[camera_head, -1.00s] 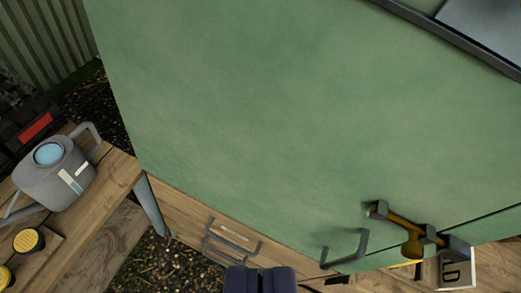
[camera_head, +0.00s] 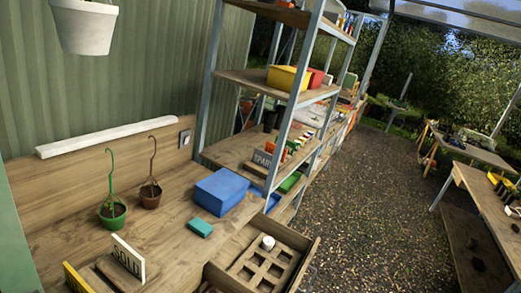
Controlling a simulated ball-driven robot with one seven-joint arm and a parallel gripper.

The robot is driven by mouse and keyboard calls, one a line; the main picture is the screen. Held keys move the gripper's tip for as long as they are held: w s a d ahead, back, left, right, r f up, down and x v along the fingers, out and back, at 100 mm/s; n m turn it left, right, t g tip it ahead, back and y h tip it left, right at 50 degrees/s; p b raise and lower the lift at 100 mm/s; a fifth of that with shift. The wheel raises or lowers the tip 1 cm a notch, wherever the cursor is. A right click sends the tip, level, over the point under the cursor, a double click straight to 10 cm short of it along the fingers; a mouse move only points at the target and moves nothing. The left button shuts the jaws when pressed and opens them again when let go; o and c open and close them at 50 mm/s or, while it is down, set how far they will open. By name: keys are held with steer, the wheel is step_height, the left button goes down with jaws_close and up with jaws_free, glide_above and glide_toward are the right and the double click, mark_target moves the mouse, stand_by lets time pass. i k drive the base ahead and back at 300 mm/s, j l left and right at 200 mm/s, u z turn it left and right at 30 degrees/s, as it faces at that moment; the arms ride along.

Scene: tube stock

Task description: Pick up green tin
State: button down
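No object is clearly a green tin. A small teal-green box (camera_head: 200,228) lies on the wooden workbench (camera_head: 165,245), just in front of a larger blue box (camera_head: 221,190); I cannot tell whether it is a tin. A green bin (camera_head: 290,182) sits on a low shelf behind, partly hidden by a shelf post. My gripper is not in view.
An open wooden drawer (camera_head: 312,250) with compartments and a white cup-like item (camera_head: 268,243) juts out below the bench. Metal shelving (camera_head: 262,78) stands behind. Two hooked pots, a green one (camera_head: 113,214) and a brown one (camera_head: 150,196), stand left. Gravel (camera_head: 375,205) lies open.

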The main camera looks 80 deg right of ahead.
mark_target(297, 148)
steer(key=z, duration=2.65)
steer(key=k+l+u, duration=0.35)
steer(key=k+l, duration=0.35)
steer(key=l, duration=0.25)
steer(key=k+l+u, duration=0.3)
steer(key=k+l, duration=0.45)
steer(key=i+l+z, duration=0.35)
steer(key=i, duration=0.45)
steer(key=i+z, duration=0.35)
steer(key=i, duration=1.6)
steer(key=i+l, duration=0.1)
steer(key=i, duration=0.95)
steer(key=j+u, duration=0.05)
